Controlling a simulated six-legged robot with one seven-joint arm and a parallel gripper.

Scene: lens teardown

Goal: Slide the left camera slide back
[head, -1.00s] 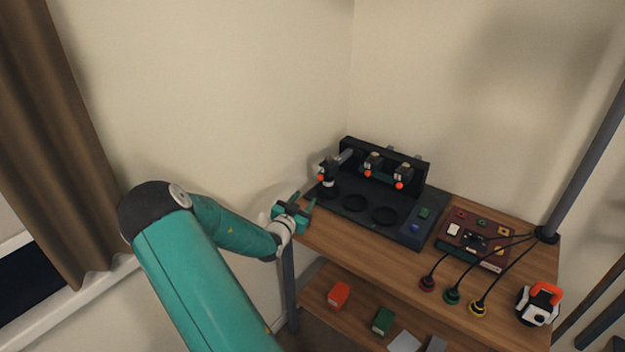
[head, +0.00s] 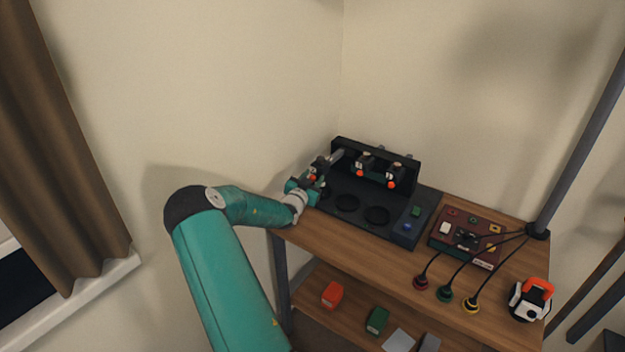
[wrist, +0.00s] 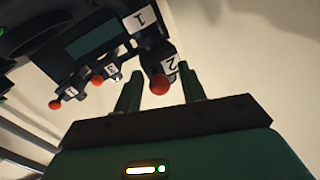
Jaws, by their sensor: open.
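The left camera slide (head: 337,155) stands out forward from the black back panel as a grey rail. Its dark camera head is mostly hidden behind my gripper (head: 318,176) in the head view. In the wrist view its red-orange knob (wrist: 160,85) shows beside a white label reading 2. My gripper (wrist: 158,88) is open, with one green finger on each side of that knob. I cannot tell whether either finger touches it.
Two more camera slides, the middle (head: 364,164) and the right (head: 393,178), sit close to the back panel (head: 408,171). The black base (head: 340,184) has round recesses. A maroon cable box (head: 465,235) and an orange-handled device (head: 530,299) stand to the right.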

